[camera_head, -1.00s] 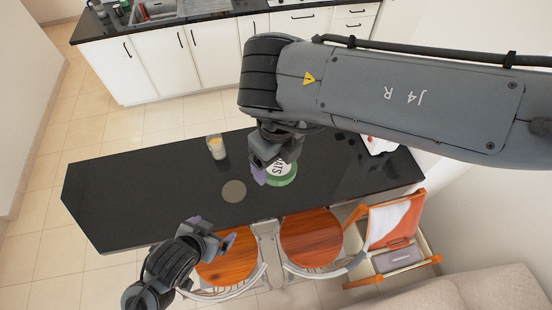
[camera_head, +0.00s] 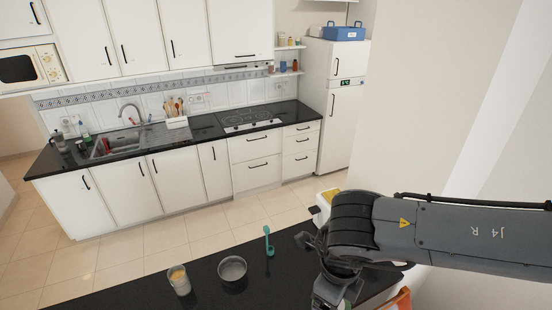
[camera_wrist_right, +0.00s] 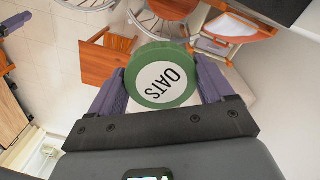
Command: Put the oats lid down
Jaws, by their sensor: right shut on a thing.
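Chairs and floor show behind the lid. In the head view my right gripper (camera_head: 335,292) is at the bottom, over the right part of the dark counter (camera_head: 215,296), and the lid is mostly hidden there. My left gripper is not in view.
On the dark counter stand a glass (camera_head: 180,281) with pale contents, a grey bowl (camera_head: 232,269) and a teal utensil (camera_head: 268,242). A white container with something yellow (camera_head: 327,197) is behind my right arm. Wooden chairs (camera_wrist_right: 108,67) show in the wrist view.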

